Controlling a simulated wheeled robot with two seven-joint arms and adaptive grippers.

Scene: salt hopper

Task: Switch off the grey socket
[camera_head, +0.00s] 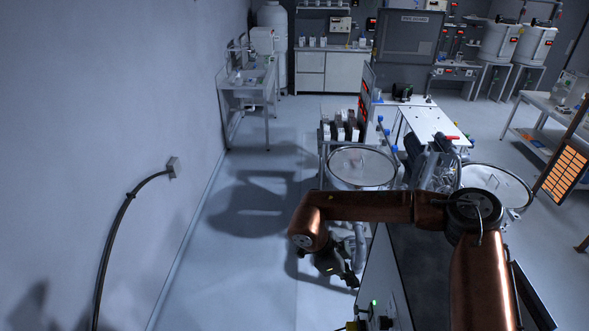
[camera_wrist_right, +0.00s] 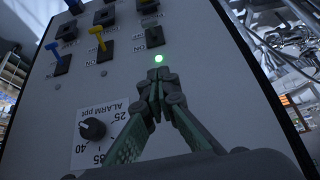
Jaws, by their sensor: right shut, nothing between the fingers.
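A light control panel fills much of the right wrist view (camera_wrist_right: 40,90). It carries a blue toggle (camera_wrist_right: 53,50), a yellow toggle (camera_wrist_right: 99,36) and, to their right, a dark or grey switch (camera_wrist_right: 149,21) with an ON mark. Dark socket-like fittings sit above these; I cannot tell which is the grey socket. A green lamp (camera_wrist_right: 155,38) glows below the right-hand switch. My right gripper (camera_wrist_right: 157,76) is shut and empty, its tips just below the lamp in the picture. In the head view it (camera_head: 347,276) hangs beside the panel cabinet. My left gripper is not in view.
An ALARM ppt dial (camera_wrist_right: 92,129) sits low on the panel. Lidded steel vessels (camera_head: 361,167) and (camera_head: 494,184) stand behind my right arm. Open floor (camera_head: 240,240) lies between wall and cabinet.

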